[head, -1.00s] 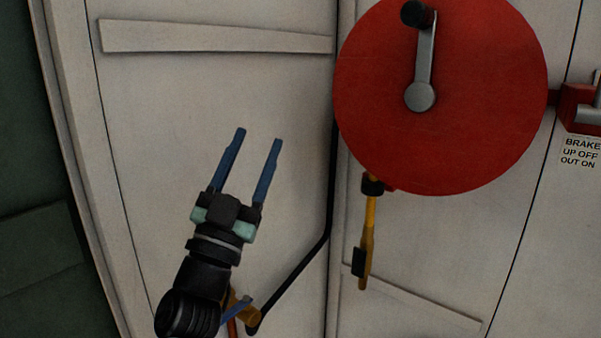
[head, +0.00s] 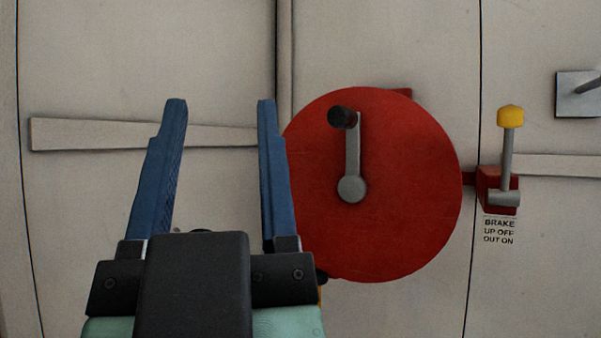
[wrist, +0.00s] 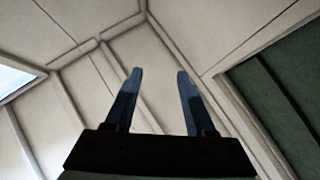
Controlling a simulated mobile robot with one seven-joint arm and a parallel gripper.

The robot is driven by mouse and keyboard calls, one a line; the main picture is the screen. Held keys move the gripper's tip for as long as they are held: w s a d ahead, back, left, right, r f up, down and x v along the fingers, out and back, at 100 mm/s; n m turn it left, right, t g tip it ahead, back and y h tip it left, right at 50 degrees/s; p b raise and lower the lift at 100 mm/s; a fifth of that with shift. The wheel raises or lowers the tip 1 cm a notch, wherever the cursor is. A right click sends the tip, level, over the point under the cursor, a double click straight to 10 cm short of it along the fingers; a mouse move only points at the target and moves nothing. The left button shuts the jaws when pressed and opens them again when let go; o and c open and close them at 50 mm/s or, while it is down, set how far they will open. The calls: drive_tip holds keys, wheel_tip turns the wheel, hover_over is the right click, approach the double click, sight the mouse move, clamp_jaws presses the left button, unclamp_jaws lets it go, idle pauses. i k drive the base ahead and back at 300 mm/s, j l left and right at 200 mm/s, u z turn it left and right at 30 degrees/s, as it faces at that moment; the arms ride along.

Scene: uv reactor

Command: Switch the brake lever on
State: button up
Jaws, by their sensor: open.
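The brake lever (head: 507,150) stands at the right in the head view. It is a grey rod pointing up with a yellow knob (head: 510,117) on top, set in a red bracket (head: 488,189). A label (head: 499,231) below reads "BRAKE UP OFF OUT ON". My gripper (head: 220,102) is large in the left half of the head view, its two blue fingers apart and pointing up with nothing between them. It is well to the left of the lever. In the wrist view the fingers (wrist: 159,72) are also apart and empty, and the lever is not visible there.
A red disc (head: 410,210) with a grey crank (head: 352,155) and black knob (head: 342,117) lies between my gripper and the lever. A pale bar (head: 90,134) crosses the wall at left. A grey plate (head: 577,95) is at the far right. The wrist view shows pale panels and a dark green one (wrist: 285,115).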

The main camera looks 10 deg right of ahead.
sight(510, 118)
drive_tip(key=i+l+z, duration=0.1)
drive_tip(key=l+z, duration=0.25)
drive_tip(key=i+l+z, duration=0.15)
drive_tip(key=l+z, duration=0.15)
drive_tip(key=l, duration=0.2)
